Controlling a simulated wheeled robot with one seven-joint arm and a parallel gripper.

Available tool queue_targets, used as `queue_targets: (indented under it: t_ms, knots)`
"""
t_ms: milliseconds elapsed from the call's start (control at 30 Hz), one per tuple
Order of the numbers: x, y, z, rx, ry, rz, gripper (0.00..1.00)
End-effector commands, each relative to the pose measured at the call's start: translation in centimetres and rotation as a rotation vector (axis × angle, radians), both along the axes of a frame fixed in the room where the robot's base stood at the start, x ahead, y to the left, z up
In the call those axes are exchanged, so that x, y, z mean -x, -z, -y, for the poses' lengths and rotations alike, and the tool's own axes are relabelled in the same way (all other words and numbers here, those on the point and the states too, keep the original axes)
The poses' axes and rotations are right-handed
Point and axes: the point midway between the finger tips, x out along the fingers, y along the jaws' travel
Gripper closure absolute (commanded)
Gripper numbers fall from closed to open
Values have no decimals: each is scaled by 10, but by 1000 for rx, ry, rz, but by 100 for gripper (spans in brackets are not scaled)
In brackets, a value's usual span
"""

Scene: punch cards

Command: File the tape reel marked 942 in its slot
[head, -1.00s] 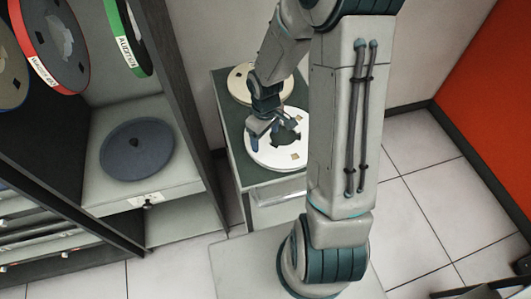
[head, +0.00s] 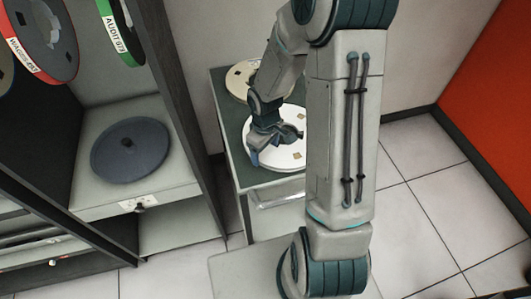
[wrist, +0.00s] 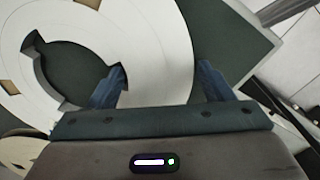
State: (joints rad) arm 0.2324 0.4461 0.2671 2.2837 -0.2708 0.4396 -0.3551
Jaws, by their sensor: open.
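A white reel (head: 287,157) lies flat on the dark green top of a small stand; no number is readable on it. A beige reel (head: 241,80) lies behind it on the same top. My gripper (head: 262,155) is over the left part of the white reel. In the wrist view my open gripper (wrist: 160,77) has the white reel (wrist: 165,45) between its fingers. The left finger is at the edge of the reel's centre opening, and the right finger is just past the outer rim. I cannot tell whether either finger touches it.
At left stands a dark-framed shelf unit (head: 188,105). A red-rimmed reel (head: 45,35) and a green-rimmed reel marked AUDIT (head: 118,35) hang upright in it. A grey-blue disc (head: 130,150) lies on its lower shelf (head: 175,185). Tiled floor at right is clear.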

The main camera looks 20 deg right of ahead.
Motion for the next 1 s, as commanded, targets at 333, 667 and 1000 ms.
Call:
queue_targets:
  t_ms: [333, 667, 1000]
  knots:
    - [-1, -2, 0, 0, 0, 3, 76]
    - [-1, -17, 0, 0, 0, 3, 76]
    - [-1, -35, 0, 0, 0, 3, 76]
